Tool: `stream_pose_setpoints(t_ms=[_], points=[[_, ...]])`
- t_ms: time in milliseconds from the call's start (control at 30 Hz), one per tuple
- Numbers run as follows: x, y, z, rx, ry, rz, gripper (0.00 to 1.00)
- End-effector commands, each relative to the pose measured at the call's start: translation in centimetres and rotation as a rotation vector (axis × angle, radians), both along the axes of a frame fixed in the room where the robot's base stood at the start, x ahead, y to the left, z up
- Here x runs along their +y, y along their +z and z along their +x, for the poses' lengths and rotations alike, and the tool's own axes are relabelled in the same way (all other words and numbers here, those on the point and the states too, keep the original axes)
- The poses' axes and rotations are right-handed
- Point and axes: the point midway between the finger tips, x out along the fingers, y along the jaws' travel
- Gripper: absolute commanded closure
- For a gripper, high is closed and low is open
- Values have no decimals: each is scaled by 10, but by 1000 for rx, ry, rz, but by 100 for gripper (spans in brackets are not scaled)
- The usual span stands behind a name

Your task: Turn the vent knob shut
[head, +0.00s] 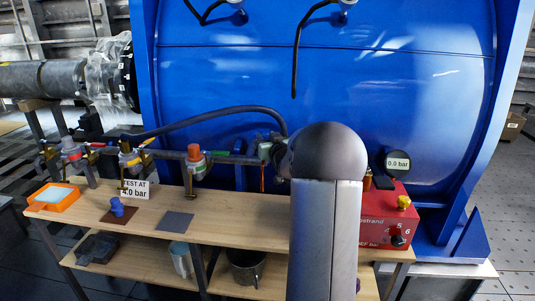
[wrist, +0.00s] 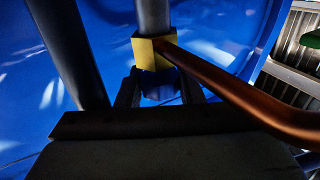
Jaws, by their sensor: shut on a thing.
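In the wrist view, my gripper (wrist: 159,80) has its two dark fingers on either side of a dark blue piece (wrist: 161,91), which looks like the vent knob. It is shut on this piece. The piece sits just below a yellow fitting (wrist: 146,54) on a grey pipe. A copper-coloured bar (wrist: 235,90) runs from the fitting to the lower right. In the head view, my own arm link hides my gripper and the knob. How far the knob is turned cannot be told.
A red pump box (head: 372,228) with a yellow knob (head: 404,201) stands right of my arm, below a gauge (head: 397,163) reading 0.0 bar. Several valves line the pipe at left. The wooden bench (head: 240,222) holds an orange tray (head: 54,206) and a blue knob-like part (head: 117,206).

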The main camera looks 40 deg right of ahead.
Motion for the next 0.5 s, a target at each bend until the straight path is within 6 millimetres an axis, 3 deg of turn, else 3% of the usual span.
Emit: stream_pose_setpoints(t_ms=[33, 500], points=[[2, -11, 1, 0, -26, -1, 89], [1, -4, 1, 3, -184, 2, 89]])
